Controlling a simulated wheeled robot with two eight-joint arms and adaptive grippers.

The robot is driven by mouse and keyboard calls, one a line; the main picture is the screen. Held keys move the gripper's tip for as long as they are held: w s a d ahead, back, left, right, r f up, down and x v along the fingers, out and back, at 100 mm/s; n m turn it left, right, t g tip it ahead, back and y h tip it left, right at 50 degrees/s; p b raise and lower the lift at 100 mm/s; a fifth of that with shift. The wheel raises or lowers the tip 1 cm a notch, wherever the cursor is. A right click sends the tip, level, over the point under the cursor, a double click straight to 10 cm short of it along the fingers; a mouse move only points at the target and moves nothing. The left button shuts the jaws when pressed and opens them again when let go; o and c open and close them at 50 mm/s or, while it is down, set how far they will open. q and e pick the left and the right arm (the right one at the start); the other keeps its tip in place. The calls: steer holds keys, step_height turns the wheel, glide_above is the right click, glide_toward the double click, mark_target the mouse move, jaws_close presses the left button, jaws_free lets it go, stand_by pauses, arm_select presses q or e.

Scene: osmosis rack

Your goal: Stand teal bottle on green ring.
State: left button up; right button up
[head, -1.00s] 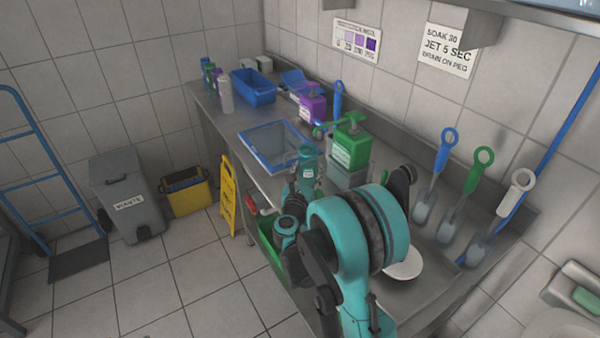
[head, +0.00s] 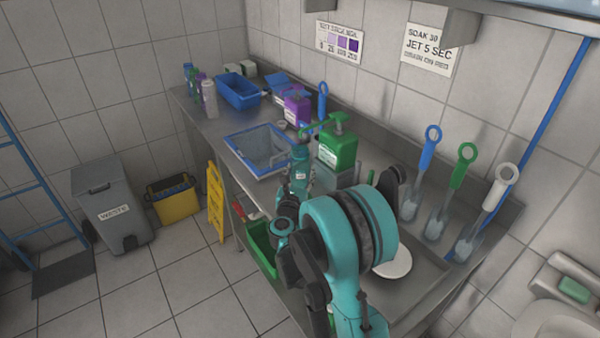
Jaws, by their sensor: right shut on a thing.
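A teal body with a white label (head: 300,171) stands roughly upright at the far end of my right arm and looks like the teal bottle. Its colour matches my arm, so its outline is hard to separate. My right gripper (head: 301,187) is shut on it, with the fingers mostly hidden by my own arm. It is over the counter's front part, between the blue-rimmed basin (head: 232,141) and the green pump bottle (head: 338,151). I cannot make out a green ring on the counter; my arm covers part of that area. My left gripper is not in view.
Behind stand a purple pump bottle (head: 297,108) and a blue tub (head: 238,92). Brushes with blue (head: 428,150), green (head: 461,168) and white (head: 497,190) handles line the right side. A white disc (head: 396,264) lies beside my arm. A green bin (head: 262,245) is below the counter's front.

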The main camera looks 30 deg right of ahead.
steer(key=shift+f+b, duration=0.35)
steer(key=shift+b, duration=0.05)
stand_by(0.4)
steer(key=o, duration=1.8)
steer(key=shift+b+v, duration=0.6)
steer(key=shift+v, duration=4.45)
